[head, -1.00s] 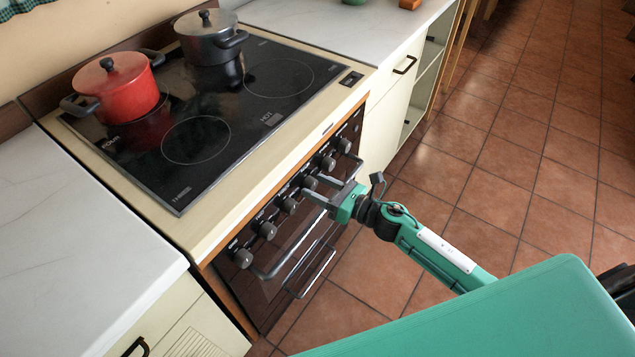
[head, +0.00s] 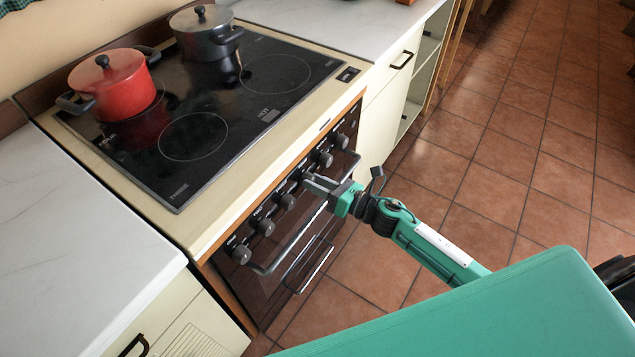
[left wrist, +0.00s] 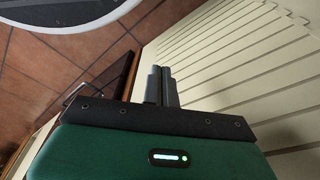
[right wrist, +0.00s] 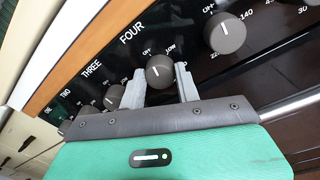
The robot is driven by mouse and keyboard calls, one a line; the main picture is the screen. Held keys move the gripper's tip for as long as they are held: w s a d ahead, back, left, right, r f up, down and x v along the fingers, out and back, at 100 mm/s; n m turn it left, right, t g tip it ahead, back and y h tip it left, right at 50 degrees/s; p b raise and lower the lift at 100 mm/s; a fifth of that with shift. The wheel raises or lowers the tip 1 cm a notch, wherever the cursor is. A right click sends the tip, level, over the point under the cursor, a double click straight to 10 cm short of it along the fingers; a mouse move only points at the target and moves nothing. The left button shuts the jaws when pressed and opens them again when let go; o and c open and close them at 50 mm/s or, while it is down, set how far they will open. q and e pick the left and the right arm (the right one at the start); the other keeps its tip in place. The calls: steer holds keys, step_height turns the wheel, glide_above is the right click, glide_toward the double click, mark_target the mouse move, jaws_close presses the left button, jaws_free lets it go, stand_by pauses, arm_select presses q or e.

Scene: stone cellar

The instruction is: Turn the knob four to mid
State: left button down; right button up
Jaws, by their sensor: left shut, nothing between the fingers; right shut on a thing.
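Knob four (right wrist: 159,71) is a round dark grey knob with a white pointer line, below the "FOUR" label in the right wrist view. Its line points up towards the "OFF" mark. My right gripper (right wrist: 159,82) has a finger on each side of the knob and is shut on it. In the head view my right gripper (head: 310,181) is at the front panel of the stove (head: 215,235), partly hiding knob four. My left gripper (left wrist: 162,85) is shut and empty, near a cream slatted panel (left wrist: 235,55); it is not in the head view.
Neighbouring knobs sit close on both sides, including knob three (right wrist: 114,96) and a larger temperature knob (right wrist: 225,33). An oven handle bar (head: 290,243) runs below them. A red pot (head: 113,84) and a dark pot (head: 205,35) stand on the hob. The tiled floor at right is clear.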

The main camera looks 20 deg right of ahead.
steer(key=shift+m, duration=1)
steer(key=shift+m+p, duration=0.3)
steer(key=shift+m, duration=0.6)
steer(key=m+p, duration=0.1)
steer(key=m, duration=0.2)
steer(key=shift+m, duration=0.4)
steer(key=m+p, duration=0.2)
steer(key=m, duration=0.3)
steer(key=m+t+p, duration=0.1)
steer(key=m+p, duration=0.1)
steer(key=m, duration=0.3)
steer(key=shift+f+m+h, duration=0.1)
steer(key=shift+m+h, duration=0.2)
steer(key=shift+h, duration=0.1)
arm_select(q)
steer(key=s+a+f+p, duration=0.1)
steer(key=s+a+f, duration=0.3)
steer(key=s+f, duration=0.8)
arm_select(e)
steer(key=shift+f+m, duration=0.1)
steer(key=shift+m, duration=1.8)
arm_select(q)
steer(key=shift+a, duration=0.1)
arm_select(e)
steer(key=o, duration=1)
steer(key=shift+c, duration=0.2)
steer(key=shift+s, duration=0.1)
